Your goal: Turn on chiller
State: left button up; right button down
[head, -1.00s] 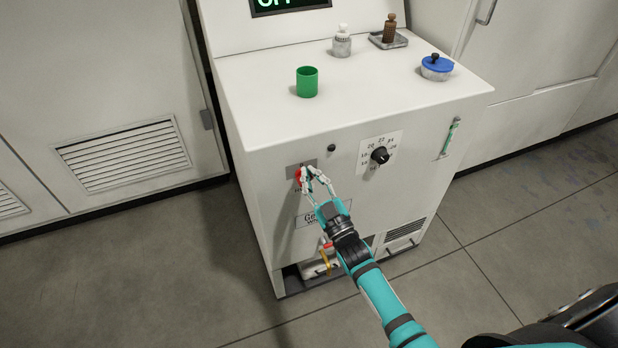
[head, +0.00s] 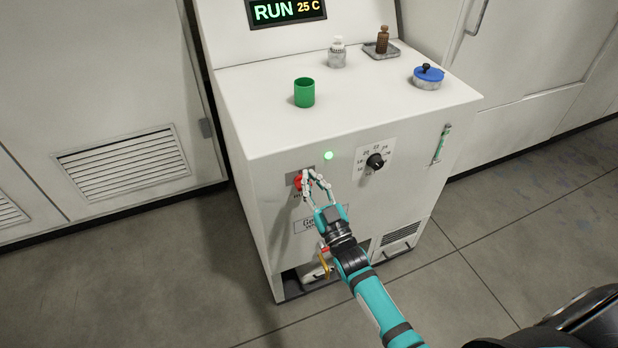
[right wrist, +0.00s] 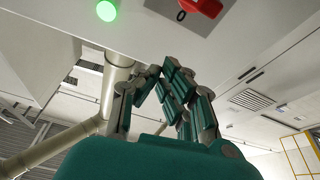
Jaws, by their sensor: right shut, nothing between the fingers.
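The chiller is a white cabinet (head: 262,178) in the middle of the head view. Its display (head: 286,11) reads RUN and 25 C. A round green lamp (head: 329,155) glows on its front, and it also shows in the right wrist view (right wrist: 106,11). A red switch (head: 298,182) sits on a grey plate left of the lamp; it shows in the right wrist view (right wrist: 205,7) too. My right gripper (head: 312,175) is shut and empty, with its fingertips close to the switch. Whether they touch it I cannot tell. My left gripper is out of view.
A black dial (head: 375,161) is right of the lamp. On top stand a green cup (head: 304,92), a white-capped jar (head: 337,52), a brown bottle (head: 383,40) on a tray, and a blue-lidded dish (head: 428,77). Grey floor (head: 480,240) is clear at right.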

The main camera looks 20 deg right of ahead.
jog(key=v, duration=0.7)
jog(key=shift+s+d+f+b, duration=0.2)
jog(key=shift+d+f+b, duration=0.2)
jog(key=shift+d+b, duration=0.05)
jog(key=s+f+g, duration=0.4)
jog(key=f, duration=0.7)
jog(key=s+a+f+g, duration=0.1)
jog(key=s+f+g, duration=0.3)
jog(key=f, duration=0.8)
jog(key=s+f+g, duration=0.3)
jog(key=s+f, duration=0.2)
jog(key=f, duration=0.6)
jog(key=s+d+f+g+h, duration=0.1)
jog(key=s+f+g, duration=0.4)
jog(key=s, duration=0.9)
jog(key=s+d+f+g, duration=0.1)
jog(key=s+f+g, duration=0.3)
jog(key=s+f, duration=0.6)
jog(key=s, duration=0.5)
jog(key=shift+d+g+h+p, duration=0.3)
jog(key=shift+d+g+h, duration=0.1)
